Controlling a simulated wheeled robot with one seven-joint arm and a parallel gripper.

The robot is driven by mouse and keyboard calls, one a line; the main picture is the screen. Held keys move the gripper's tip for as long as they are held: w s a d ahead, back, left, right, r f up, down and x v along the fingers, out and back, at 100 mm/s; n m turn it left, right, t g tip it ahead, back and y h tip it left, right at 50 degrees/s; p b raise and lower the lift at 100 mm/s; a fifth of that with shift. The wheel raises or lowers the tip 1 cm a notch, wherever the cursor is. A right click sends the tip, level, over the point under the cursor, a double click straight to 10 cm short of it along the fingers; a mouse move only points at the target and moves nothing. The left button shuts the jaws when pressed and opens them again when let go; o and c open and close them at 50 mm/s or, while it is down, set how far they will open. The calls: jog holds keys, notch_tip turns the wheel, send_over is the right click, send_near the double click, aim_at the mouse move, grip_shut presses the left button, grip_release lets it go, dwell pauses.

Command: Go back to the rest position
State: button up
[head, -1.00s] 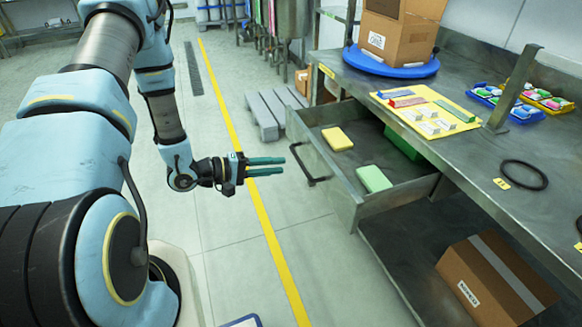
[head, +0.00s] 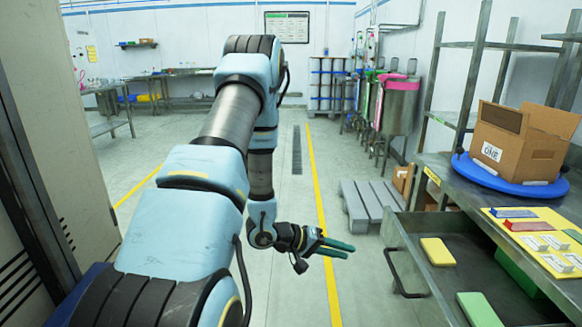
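My gripper (head: 335,249) is at the end of my arm, over the floor to the left of the open drawer. Its two green fingers appear a little apart with nothing between them. The metal drawer (head: 395,245) is pulled out from the workbench (head: 440,162). A yellow block (head: 437,251) and a green block (head: 479,309) lie in it, with a green container (head: 518,272) farther right, partly hidden. The gripper is clear of the drawer handle (head: 400,277).
An open cardboard box (head: 525,140) stands on a blue turntable (head: 515,184) on the bench. A grey pallet (head: 368,205) lies on the floor beyond the drawer. A tall cabinet (head: 60,130) stands close on the left. The floor around the yellow line (head: 318,185) is clear.

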jog(key=w+a+r+t+y+p, duration=0.1)
jog(key=w+a+r+t+y, duration=0.15)
jog(key=a+r+y, duration=0.4)
jog(key=w+a+r+t+y+p, duration=0.1)
jog(key=w+a+r+t+y, duration=0.2)
jog(key=a, duration=0.7)
jog(key=s+a+r+g+y, duration=0.1)
jog(key=s+a+r+g, duration=0.1)
jog(key=s, duration=0.5)
jog(key=s+a+r+g+y, duration=0.2)
jog(key=s+a+r+g, duration=0.1)
jog(key=s+r, duration=0.4)
jog(key=shift+s+a+g+p, duration=0.3)
jog(key=shift+a+g, duration=0.05)
jog(key=shift+a, duration=0.1)
